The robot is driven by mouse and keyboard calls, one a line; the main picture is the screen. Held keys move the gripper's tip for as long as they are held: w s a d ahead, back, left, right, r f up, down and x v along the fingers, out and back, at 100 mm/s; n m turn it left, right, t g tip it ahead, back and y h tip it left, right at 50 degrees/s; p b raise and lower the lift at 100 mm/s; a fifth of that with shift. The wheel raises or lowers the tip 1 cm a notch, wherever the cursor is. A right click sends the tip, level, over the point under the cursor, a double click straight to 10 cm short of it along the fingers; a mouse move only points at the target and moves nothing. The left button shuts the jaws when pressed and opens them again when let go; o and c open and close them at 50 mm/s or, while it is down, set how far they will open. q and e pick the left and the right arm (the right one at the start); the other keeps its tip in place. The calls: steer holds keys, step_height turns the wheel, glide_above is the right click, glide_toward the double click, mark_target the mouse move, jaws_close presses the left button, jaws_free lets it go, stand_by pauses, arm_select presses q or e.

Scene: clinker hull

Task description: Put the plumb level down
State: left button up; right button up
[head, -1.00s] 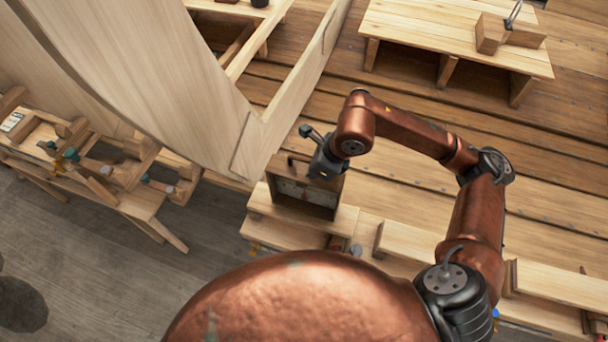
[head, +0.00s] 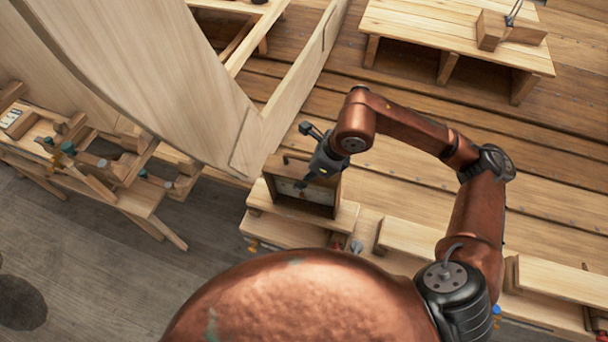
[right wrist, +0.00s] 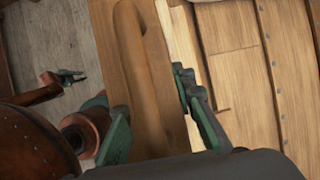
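The plumb level (head: 318,208) looks like a brown wooden case with a pale face and a handle on top. It stands upright on a light plank at the near end of the hull. My right gripper (head: 306,158) is at its top, with its fingers spread. In the right wrist view the level's rounded handle (right wrist: 135,50) lies between the two green fingers (right wrist: 152,112), with room around it. My left gripper (right wrist: 70,77) shows small in the right wrist view, apparently open and empty above the grey floor. It is outside the head view.
The hull's planking (head: 150,75) rises close to the left of the level. A trestle (head: 145,200) with clamps and tools stands at the left. A low bench (head: 450,40) with wooden blocks stands at the back right. Planks lie to the right of the level.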

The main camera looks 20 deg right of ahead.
steer(key=b+v, duration=0.1)
steer(key=v, duration=1.1)
steer(key=shift+r, duration=0.4)
stand_by(1.1)
